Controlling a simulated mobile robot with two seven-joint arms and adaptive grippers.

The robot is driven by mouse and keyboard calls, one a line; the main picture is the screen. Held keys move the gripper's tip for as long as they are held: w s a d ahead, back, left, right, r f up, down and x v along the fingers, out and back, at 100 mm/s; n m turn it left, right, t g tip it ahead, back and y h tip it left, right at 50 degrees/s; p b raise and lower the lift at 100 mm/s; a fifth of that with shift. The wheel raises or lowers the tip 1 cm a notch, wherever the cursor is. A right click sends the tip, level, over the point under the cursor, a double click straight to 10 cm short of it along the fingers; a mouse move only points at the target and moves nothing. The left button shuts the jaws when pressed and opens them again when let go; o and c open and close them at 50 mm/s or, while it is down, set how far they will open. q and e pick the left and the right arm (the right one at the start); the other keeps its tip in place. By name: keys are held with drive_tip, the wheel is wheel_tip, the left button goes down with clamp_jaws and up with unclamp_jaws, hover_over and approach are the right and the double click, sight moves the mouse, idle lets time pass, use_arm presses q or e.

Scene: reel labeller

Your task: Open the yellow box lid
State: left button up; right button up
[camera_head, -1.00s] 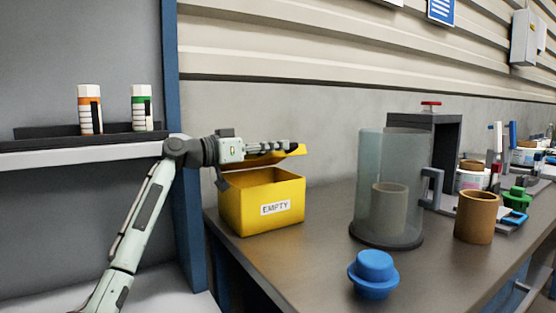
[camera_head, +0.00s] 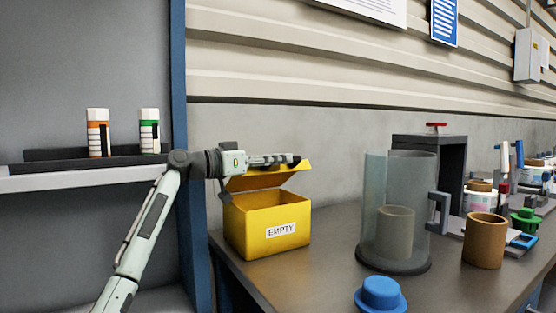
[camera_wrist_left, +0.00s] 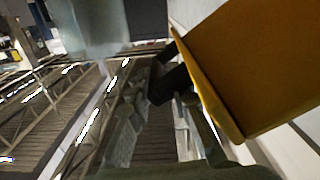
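The yellow box (camera_head: 248,236) with an "EMPTY" label stands at the left end of the table in the head view. Its lid (camera_head: 268,180) is partly raised and tilted, with a gap above the front rim. My left gripper (camera_head: 292,161) lies level along the lid's upper edge. In the left wrist view the lid (camera_wrist_left: 262,70) fills the upper right, and the dark fingertips (camera_wrist_left: 170,70) are beside its edge. The spread of the fingers is unclear. My right gripper is not in view.
A clear cylinder (camera_head: 374,190) with a tan cup inside stands right of the box. A blue knobbed piece (camera_head: 381,294) is at the front edge. A brown cup (camera_head: 485,241) stands further right. Two marked bottles (camera_head: 98,134) stand on the shelf at left.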

use_arm(q)
drive_tip(key=shift+a, duration=0.1)
drive_tip(key=v, duration=1.2)
